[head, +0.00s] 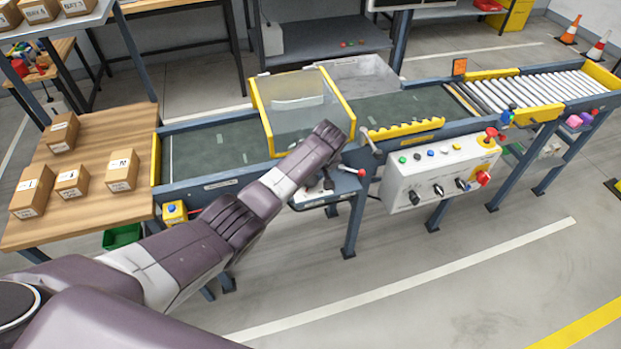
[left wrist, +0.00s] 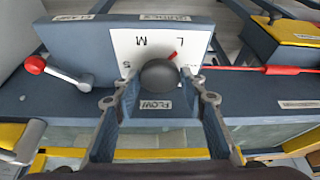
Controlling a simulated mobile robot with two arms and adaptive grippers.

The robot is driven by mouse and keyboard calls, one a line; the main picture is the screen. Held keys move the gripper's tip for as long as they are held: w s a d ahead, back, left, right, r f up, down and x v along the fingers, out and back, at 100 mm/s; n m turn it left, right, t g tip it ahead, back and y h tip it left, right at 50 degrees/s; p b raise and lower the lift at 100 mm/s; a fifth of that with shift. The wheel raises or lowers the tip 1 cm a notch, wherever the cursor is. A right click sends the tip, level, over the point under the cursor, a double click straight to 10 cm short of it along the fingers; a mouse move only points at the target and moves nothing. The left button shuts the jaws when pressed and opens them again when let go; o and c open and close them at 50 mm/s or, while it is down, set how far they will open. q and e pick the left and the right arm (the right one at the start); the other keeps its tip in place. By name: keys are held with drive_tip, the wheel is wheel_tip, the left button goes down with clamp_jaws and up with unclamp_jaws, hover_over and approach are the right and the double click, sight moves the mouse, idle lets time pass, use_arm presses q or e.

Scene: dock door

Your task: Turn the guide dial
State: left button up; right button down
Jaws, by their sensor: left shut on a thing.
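The guide dial (left wrist: 159,73) is a dark round knob on a white plate (left wrist: 128,48) marked S, M and L, seen upside down in the left wrist view. A short red mark shows at the knob's edge, near the L and M side. My left gripper (left wrist: 159,82) has a finger on each side of the knob and is shut on it. In the head view my left arm reaches over the belt's front edge to the small control shelf, where the arm largely hides the dial. My right gripper is in neither view.
A red-ended lever (left wrist: 36,65) stands beside the dial, and a red rod (left wrist: 270,70) lies on its other side. A grey control box (head: 440,170) with knobs is to the right. A clear yellow-framed guard (head: 300,100) stands over the belt; cartons (head: 122,171) sit on the left table.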

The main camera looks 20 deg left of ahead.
use_arm(q)
drive_tip(key=shift+d+n+b, duration=0.1)
drive_tip(key=shift+n+b, duration=0.4)
drive_tip(key=shift+n, duration=0.3)
drive_tip(key=shift+y, duration=0.3)
drive_tip(key=shift+g, duration=0.3)
drive_tip(key=o, duration=1.1)
drive_tip(key=shift+r, duration=0.1)
drive_tip(key=v, duration=1.1)
drive_tip(key=shift+s+d+r, duration=0.1)
drive_tip(key=shift+s+r, duration=0.05)
drive_tip(key=shift+r, duration=0.2)
